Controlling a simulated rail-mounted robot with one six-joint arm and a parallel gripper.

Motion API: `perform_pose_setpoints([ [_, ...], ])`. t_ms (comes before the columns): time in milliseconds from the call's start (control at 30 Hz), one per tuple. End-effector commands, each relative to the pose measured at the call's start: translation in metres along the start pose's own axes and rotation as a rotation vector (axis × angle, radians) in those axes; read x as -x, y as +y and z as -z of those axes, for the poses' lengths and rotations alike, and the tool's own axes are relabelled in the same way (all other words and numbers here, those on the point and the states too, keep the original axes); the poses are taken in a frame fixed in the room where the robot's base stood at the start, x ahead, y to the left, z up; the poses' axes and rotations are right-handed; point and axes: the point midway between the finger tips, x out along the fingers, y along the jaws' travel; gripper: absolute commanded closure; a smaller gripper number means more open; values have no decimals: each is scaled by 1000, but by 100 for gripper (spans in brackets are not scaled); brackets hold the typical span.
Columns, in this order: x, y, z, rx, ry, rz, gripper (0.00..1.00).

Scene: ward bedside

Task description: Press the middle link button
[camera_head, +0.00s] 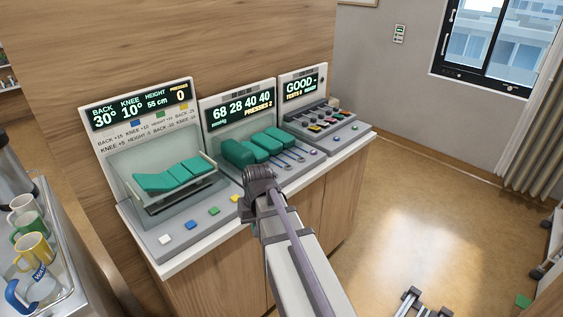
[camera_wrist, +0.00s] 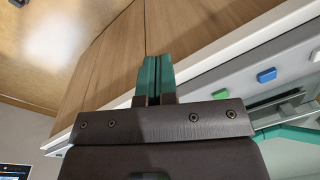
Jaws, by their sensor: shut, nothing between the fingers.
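The middle device (camera_head: 208,111) stands on the counter with a screen reading 68 28 40 40 and "PRESSES 2". It has several teal cushions (camera_head: 268,141) in a row, with thin blue-and-white links running to its front strip. A small bluish button (camera_head: 313,152) shows at the strip's right end. My arm hides the strip's left part, so I cannot tell which button is the middle one. My gripper (camera_head: 258,178) is in front of this device's left side. In the wrist view my gripper (camera_wrist: 156,72) has its teal fingers together and empty, apart from any button.
The left device (camera_head: 119,184) has a teal bed model and white, blue, green and yellow buttons. The right device (camera_head: 303,70) shows "GOOD". A tray (camera_head: 70,292) with mugs is at left. Open floor (camera_head: 430,190) lies right of the counter.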

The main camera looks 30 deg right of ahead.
Motion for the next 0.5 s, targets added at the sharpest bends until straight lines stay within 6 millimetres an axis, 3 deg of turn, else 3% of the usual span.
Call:
perform_pose_setpoints([
  [33,6,16,28,-33,19,25,100],
  [100,10,36,56,-72,49,64,100],
  [500,46,162,208,-218,299,273,100],
])
